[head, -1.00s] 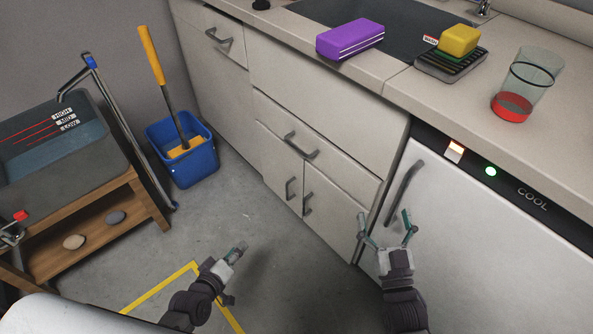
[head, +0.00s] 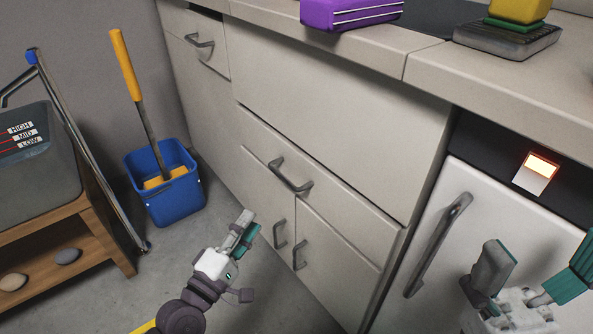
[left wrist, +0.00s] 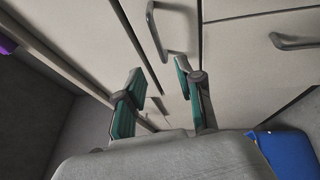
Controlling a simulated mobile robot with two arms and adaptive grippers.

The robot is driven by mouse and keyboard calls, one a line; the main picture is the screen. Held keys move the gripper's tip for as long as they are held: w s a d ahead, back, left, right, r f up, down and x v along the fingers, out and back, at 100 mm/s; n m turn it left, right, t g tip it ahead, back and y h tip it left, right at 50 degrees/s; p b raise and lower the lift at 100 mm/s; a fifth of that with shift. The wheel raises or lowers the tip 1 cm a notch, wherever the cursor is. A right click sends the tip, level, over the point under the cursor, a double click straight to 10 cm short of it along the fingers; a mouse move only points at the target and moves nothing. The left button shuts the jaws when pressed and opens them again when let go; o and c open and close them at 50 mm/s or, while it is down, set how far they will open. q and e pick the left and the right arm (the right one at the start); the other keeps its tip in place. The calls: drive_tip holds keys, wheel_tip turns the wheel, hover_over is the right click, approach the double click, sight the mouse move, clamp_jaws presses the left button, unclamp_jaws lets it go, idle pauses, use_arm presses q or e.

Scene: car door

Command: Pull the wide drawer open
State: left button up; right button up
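The wide drawer (head: 345,208) is flush with the cabinet front, between a tall plain panel and two small doors. Its grey bar handle (head: 290,176) is in the middle of the head view. My left gripper (head: 245,228) is below and left of that handle, apart from it, with nothing in it. In the left wrist view its fingers (left wrist: 160,98) are spread apart; a bar handle (left wrist: 160,30) lies beyond them, but I cannot tell which one. My right gripper (head: 535,275) is open and empty, in front of the white fridge door (head: 455,235).
The door handles (head: 290,245) sit just under the drawer. A narrow drawer (head: 200,42) is at upper left. A blue bucket (head: 165,195) with a yellow-handled tool stands left on the floor, beside a wooden stand (head: 95,225). The fridge handle (head: 438,245) juts out near my right gripper.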

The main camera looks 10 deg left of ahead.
sight(282, 175)
use_arm(q)
drive_tip(key=b+x, duration=0.1)
drive_tip(key=x, duration=1.3)
drive_tip(key=shift+r, duration=0.1)
clamp_jaws()
